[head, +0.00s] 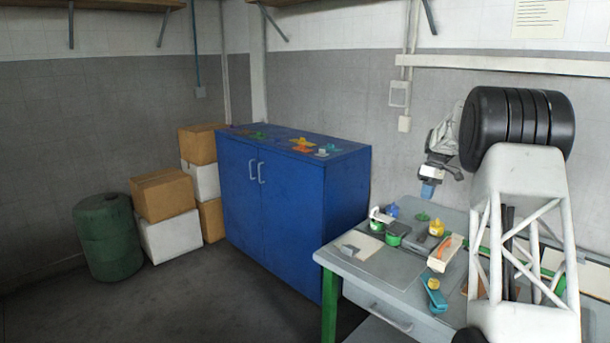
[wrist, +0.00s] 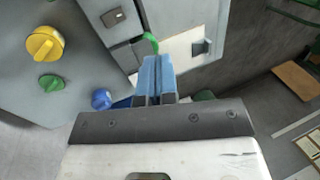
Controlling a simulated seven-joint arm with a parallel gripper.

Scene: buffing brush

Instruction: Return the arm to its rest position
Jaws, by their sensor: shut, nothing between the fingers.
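My gripper (head: 428,189) hangs above the back of the grey workbench (head: 378,268) in the head view, with blue fingers pointing down. In the wrist view the two blue fingers (wrist: 157,78) lie side by side, shut and empty. My arm's white and black links fill the right of the head view and hide part of the bench. The brush of the scene cannot be told for sure; an orange-topped, pale block-like item (head: 445,252) lies on the bench.
Green (head: 394,232), yellow (head: 436,228) and blue (head: 392,210) small items stand on the bench below my gripper. A blue cabinet (head: 275,205) with small coloured items on top stands left. Boxes (head: 163,195) and a green barrel (head: 107,238) are further left. Open floor lies in front.

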